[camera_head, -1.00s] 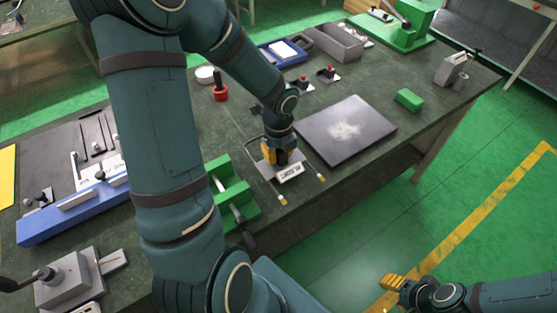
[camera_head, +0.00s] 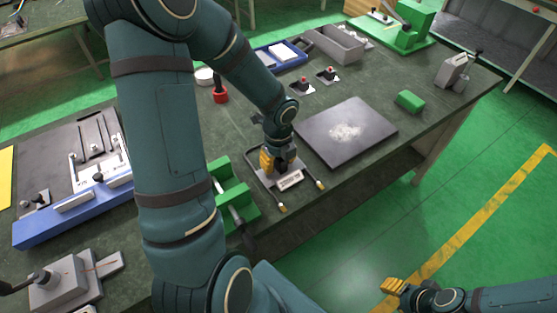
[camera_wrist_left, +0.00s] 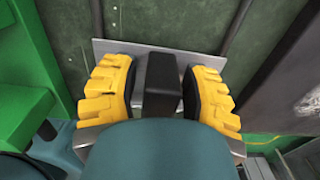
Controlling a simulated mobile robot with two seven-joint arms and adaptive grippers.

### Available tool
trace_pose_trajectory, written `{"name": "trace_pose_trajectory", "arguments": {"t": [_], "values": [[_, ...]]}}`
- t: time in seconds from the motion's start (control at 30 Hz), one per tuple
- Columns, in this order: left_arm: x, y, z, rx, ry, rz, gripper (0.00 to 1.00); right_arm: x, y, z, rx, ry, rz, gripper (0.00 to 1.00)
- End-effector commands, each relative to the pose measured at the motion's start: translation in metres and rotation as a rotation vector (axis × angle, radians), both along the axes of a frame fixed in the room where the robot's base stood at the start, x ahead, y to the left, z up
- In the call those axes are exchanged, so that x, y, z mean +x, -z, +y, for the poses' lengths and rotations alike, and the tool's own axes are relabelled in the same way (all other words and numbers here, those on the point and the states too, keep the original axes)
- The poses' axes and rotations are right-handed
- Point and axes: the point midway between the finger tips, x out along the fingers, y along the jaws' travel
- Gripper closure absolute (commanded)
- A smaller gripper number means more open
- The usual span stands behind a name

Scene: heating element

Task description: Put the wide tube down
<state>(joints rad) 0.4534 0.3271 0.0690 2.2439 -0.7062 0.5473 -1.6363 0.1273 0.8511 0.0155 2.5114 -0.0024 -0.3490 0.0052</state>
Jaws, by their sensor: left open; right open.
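The wide tube (camera_head: 290,180) is a dark U-shaped piece with two brass-tipped ends and a light plate across it. It lies at the front edge of the workbench, beside the dark square plate. My left gripper (camera_head: 280,162) is over it, with its yellow fingers open. In the left wrist view the fingers of my left gripper (camera_wrist_left: 160,88) stand on both sides of a black block on the tube's grey plate (camera_wrist_left: 128,48). Contact with the block is hard to tell. My right gripper (camera_head: 394,286) is at the lower right, over the floor, empty and open.
The dark square plate (camera_head: 345,132) lies just right of the tube. A green fixture (camera_head: 230,190) stands close on its left. A green block (camera_head: 409,101) lies farther right. The blue-based fixture (camera_head: 75,207) is at the left. The bench's front edge is very near.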

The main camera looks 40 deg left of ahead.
Motion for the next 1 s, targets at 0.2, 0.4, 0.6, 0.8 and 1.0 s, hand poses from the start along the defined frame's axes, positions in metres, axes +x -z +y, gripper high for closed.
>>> {"name": "trace_pose_trajectory", "arguments": {"t": [0.2,0.4,0.6,0.8,1.0], "values": [[0.001,-0.031,0.001,0.002,-0.001,-0.005,0.55,0.000,-0.013,0.000,0.000,0.001,-0.001,0.53],[0.001,-0.074,0.000,0.002,-0.002,-0.005,0.55,0.004,-0.027,-0.001,-0.002,0.009,-0.009,0.53],[0.001,-0.106,0.001,0.002,-0.001,-0.004,0.55,0.007,-0.036,-0.001,-0.003,0.015,-0.016,0.53],[0.000,-0.121,0.000,0.001,-0.001,-0.001,0.55,0.009,-0.039,-0.002,-0.005,0.017,-0.020,0.53],[0.000,-0.122,0.000,0.000,0.000,0.000,0.55,0.009,-0.039,-0.002,-0.005,0.018,-0.021,0.53]]}}
